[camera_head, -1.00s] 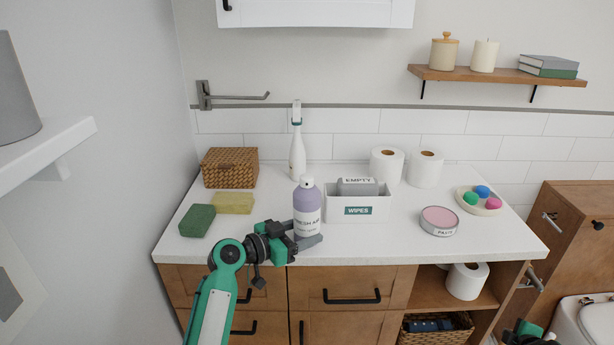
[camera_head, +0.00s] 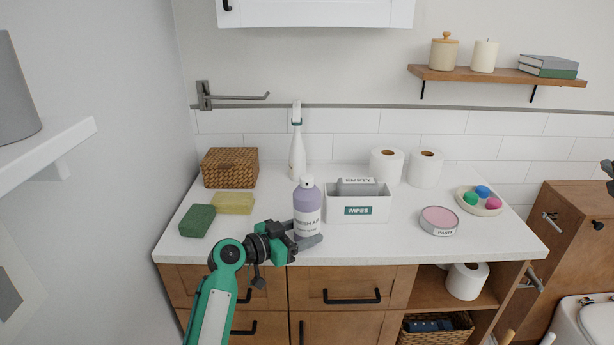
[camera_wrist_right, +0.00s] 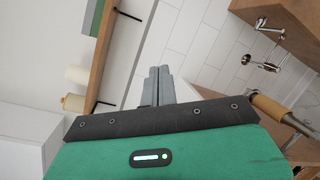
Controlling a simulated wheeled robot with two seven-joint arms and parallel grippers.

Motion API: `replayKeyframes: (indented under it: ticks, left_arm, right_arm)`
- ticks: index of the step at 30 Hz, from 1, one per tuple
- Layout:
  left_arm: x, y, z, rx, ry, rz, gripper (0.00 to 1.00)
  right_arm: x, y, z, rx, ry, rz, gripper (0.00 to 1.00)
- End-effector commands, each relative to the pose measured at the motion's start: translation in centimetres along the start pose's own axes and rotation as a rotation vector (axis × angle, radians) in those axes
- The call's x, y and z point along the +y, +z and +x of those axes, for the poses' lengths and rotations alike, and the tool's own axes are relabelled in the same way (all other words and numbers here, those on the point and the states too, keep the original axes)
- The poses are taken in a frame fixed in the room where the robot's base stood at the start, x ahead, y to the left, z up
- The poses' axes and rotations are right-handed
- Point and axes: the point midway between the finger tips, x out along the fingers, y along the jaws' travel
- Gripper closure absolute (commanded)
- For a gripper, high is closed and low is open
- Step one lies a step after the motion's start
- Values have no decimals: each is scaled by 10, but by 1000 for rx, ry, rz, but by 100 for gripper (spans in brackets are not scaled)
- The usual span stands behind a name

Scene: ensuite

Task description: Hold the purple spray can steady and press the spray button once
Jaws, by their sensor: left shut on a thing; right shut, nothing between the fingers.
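The purple spray can (camera_head: 307,209) stands upright near the front edge of the white counter, with a grey-white spray top (camera_head: 307,181). My left gripper (camera_head: 308,238) is shut on the can low on its body, coming in from the left. Its label is partly visible. In the right wrist view the right gripper's fingers (camera_wrist_right: 158,86) are together and empty, pointing toward the tiled wall and away from the can, which is not in that view.
Sponges (camera_head: 233,203) and a wicker basket (camera_head: 230,168) are at left. A round tin (camera_head: 439,221), toilet rolls (camera_head: 387,165) and a dish (camera_head: 495,206) stand to the right.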

Motion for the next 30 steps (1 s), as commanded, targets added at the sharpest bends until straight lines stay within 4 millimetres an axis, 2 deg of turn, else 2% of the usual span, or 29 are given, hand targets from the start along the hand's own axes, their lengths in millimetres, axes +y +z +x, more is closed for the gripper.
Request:
replayKeyframes:
  ticks: [1,3,5,7,11,14,19,25,30]
  left_arm:
    - [0,0,0,0,1,0,56]
    - [0,1,0,0,1,0,56]
    - [0,0,0,0,0,0,56]
    - [0,0,0,0,0,0,56]
    - [0,0,0,0,0,0,56]
    - [0,0,0,0,0,0,56]
    - [0,0,0,0,0,0,56]
    - [0,0,0,0,0,0,56]
    - [0,0,0,0,0,0,56]
  right_arm:
    - [19,8,-1,-6,19,-22,100]
    - [31,6,2,5,20,-34,100]
    - [37,-6,7,29,10,-26,100]
    - [42,-28,14,69,-7,-7,100]
    - [56,-86,30,173,-44,38,100]
    - [74,-132,38,260,-65,59,100]
    - [116,-206,42,407,-85,63,100]
    - [178,-284,32,570,-84,25,100]
    - [235,-343,11,699,-72,-42,100]
